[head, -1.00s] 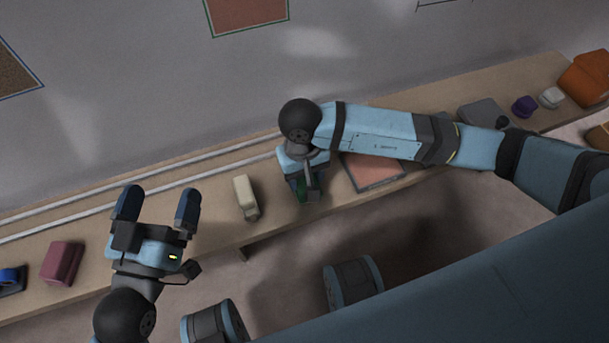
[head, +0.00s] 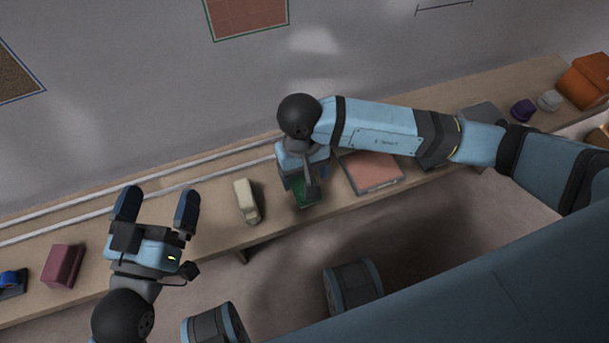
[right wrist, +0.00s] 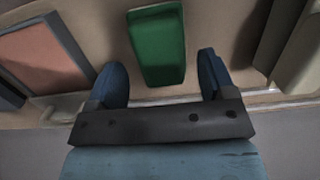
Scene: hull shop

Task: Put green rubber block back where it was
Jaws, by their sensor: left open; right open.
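The green rubber block (right wrist: 158,47) lies on the wooden shelf, between and just beyond the open fingertips of my right gripper (right wrist: 163,75) in the right wrist view. The fingers stand apart from its sides. In the head view the block (head: 309,193) is partly hidden under my right gripper (head: 305,182), which points down over the shelf. My left gripper (head: 155,207) is open and empty above the shelf's front edge, left of the cream block.
A cream block (head: 246,202) stands left of the green block. A framed reddish panel (head: 371,171) lies to its right. A maroon block (head: 63,264) is at far left. Purple (head: 522,110) and orange (head: 584,80) things sit at far right. Rails (head: 150,193) run along the back.

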